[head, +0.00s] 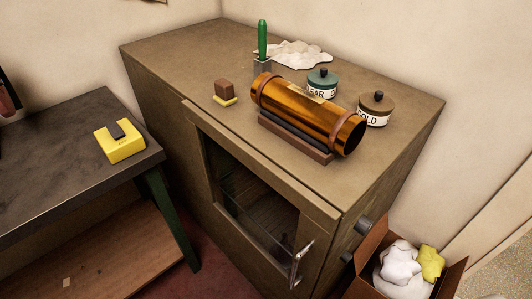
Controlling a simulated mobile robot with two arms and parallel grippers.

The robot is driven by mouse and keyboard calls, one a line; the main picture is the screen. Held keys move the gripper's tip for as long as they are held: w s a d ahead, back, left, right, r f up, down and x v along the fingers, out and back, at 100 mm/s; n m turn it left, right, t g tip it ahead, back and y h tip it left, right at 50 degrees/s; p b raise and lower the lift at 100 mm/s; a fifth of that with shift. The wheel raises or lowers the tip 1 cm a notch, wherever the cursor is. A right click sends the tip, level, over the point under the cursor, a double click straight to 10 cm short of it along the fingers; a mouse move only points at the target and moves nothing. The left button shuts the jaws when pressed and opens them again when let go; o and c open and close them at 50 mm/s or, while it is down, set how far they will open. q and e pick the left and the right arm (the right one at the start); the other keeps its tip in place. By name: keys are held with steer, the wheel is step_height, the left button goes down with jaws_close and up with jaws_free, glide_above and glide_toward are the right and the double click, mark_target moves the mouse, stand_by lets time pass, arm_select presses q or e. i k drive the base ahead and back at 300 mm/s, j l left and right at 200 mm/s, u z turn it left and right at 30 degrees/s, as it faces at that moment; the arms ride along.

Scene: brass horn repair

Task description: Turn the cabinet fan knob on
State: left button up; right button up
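The brown cabinet (375,185) stands in the corner with a glass-fronted door (250,205) and a metal handle (301,262). The door looks closed. A dark round knob (364,225) sticks out from the cabinet's right side, near the front edge. A second dark round piece (346,257) sits below it, partly hidden by the cardboard box. I cannot tell which of them is the fan knob or how either is turned. Neither of my grippers is in view.
An open cardboard box (371,247) with white and yellow cloths stands close by the knobs. A copper cylinder (308,112), two labelled jars and small items are on the cabinet top. A dark table (60,140) with a yellow block is at left.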

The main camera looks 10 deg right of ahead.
mark_target(347, 257)
steer(key=l+z, duration=0.1)
steer(key=z, duration=0.25)
steer(key=k+l+z, duration=0.1)
steer(key=z, duration=0.2)
steer(key=l+z, duration=0.2)
steer(key=z, duration=0.15)
